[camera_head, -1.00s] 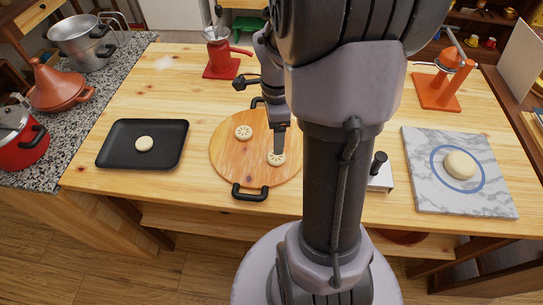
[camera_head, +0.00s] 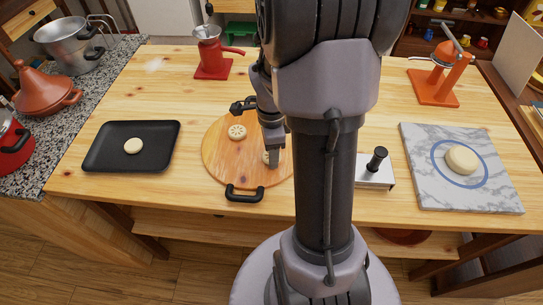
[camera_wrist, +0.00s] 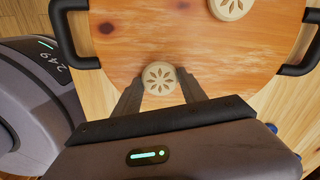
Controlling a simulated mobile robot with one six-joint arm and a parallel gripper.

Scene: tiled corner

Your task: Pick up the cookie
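A round pale cookie with a flower-like pattern (camera_wrist: 159,78) lies on the round wooden board (camera_wrist: 110,30). In the head view this cookie (camera_head: 266,157) is partly hidden behind my gripper (camera_head: 273,164). In the wrist view my gripper (camera_wrist: 160,88) is open, with one finger on each side of the cookie. I cannot tell whether the fingers touch it. A second patterned cookie (camera_head: 237,132) lies on the board farther back, and shows at the top of the wrist view (camera_wrist: 231,6).
A black tray (camera_head: 105,160) with a plain pale disc (camera_head: 133,146) is at left. A marble slab (camera_head: 418,190) with a larger disc (camera_head: 461,160) is at right. A black-knobbed press (camera_head: 376,170) stands near the board. The board has black handles (camera_head: 244,194).

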